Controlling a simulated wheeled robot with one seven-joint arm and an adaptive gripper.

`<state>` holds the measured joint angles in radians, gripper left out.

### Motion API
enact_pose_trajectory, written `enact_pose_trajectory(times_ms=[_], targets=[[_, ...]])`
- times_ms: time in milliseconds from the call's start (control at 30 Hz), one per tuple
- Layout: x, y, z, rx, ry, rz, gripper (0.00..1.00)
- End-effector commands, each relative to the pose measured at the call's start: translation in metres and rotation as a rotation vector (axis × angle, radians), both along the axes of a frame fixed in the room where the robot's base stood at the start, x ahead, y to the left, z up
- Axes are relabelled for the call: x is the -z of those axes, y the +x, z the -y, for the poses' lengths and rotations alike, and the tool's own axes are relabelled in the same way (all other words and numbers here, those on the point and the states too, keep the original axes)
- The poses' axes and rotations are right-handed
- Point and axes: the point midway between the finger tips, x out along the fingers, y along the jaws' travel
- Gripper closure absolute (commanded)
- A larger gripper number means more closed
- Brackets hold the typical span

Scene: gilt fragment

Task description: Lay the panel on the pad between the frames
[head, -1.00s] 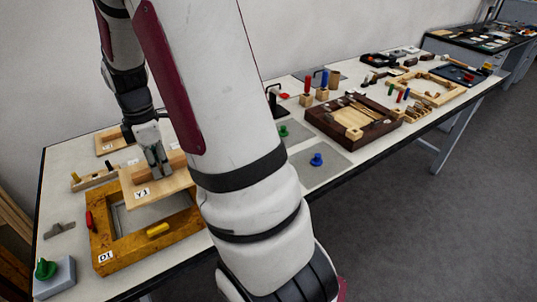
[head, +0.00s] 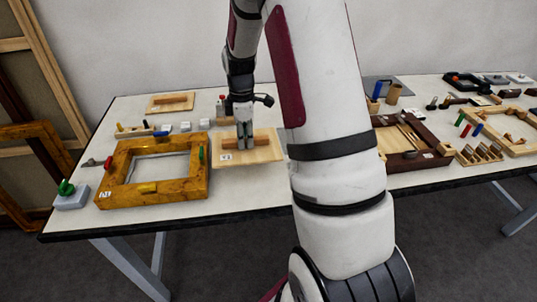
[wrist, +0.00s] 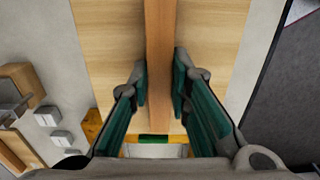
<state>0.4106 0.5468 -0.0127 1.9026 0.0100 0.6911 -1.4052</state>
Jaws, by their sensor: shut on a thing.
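The light wood panel (head: 262,151) with a small white label hangs or rests just right of the golden frame (head: 125,190); I cannot tell its clearance above the table. My gripper (head: 245,143) is shut on the wooden bar on top of the panel. In the wrist view the bar (wrist: 160,50) runs between both fingers (wrist: 160,85), with the panel (wrist: 105,35) spreading flat on both sides. The dark brown frame (head: 427,157) is right of my arm. The pad between the frames is not visible; my arm covers much of that stretch of table.
A similar panel (head: 170,102) lies at the back left. White blocks (head: 185,126) stand behind the golden frame, and a green-knobbed block (head: 72,198) is at the left corner. A light frame (head: 512,137) and small tools fill the right. The front table edge is close.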

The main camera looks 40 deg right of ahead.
Motion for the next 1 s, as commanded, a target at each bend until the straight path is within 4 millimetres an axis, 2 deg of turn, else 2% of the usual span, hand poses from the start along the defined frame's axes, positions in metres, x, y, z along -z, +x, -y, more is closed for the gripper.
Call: enact_pose_trajectory(times_ms=[100,367,600,967,1000], targets=[[0.021,-0.001,0.000,0.000,0.000,-0.002,1.00],[0.042,0.000,0.000,-0.002,0.000,-0.001,1.00],[0.071,0.000,0.000,0.000,0.000,0.000,1.00],[0.074,0.000,0.000,0.000,-0.001,0.002,1.00],[0.074,0.000,0.000,-0.001,-0.001,0.001,0.78]])
